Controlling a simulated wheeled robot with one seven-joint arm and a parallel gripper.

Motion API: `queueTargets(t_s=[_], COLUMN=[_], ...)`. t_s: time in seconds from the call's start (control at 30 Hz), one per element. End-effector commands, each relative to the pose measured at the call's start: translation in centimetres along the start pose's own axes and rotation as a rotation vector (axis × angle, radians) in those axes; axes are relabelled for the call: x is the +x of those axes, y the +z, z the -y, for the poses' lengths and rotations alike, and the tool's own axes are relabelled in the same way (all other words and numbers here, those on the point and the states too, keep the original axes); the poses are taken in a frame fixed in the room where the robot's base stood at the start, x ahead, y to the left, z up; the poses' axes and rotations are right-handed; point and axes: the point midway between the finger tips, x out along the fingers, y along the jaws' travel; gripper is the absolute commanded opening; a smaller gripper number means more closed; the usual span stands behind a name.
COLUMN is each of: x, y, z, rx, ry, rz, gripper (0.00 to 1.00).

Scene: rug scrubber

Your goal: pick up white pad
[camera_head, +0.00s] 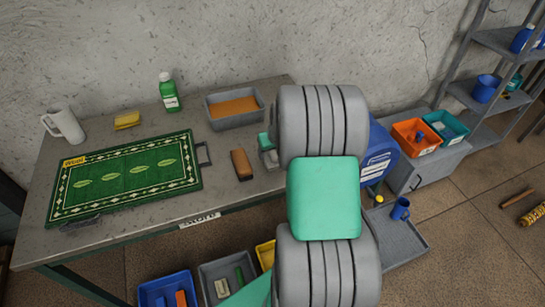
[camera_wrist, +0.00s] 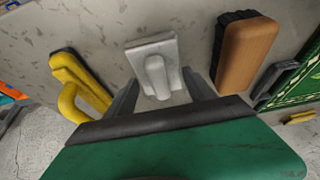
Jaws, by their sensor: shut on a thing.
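The white pad (camera_wrist: 151,50) is a pale rectangular block with a raised handle. It shows in the wrist view at top centre, over the grey table. My gripper (camera_wrist: 161,84) has its two dark fingers on either side of the handle and is shut on it. I cannot tell whether the pad touches the table. In the head view my arm covers most of this spot, and the pad cannot be made out clearly.
A brown brush (camera_wrist: 245,53) lies close right of the pad in the wrist view, and a yellow-handled tool (camera_wrist: 82,85) lies left. The green rug (camera_head: 125,178) covers the table's left part. A grey tray (camera_head: 234,122) with orange contents stands behind; a green bottle (camera_head: 168,92) stands nearby.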

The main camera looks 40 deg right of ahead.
Motion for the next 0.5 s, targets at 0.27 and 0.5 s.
queueTargets(t_s=[0.27, 0.5], x=[-0.03, -0.88], y=[-0.04, -0.46], z=[0.0, -0.03], rx=[0.0, -0.001], ry=[0.0, 0.001], rz=[-0.001, -0.003], gripper=[0.22, 0.22])
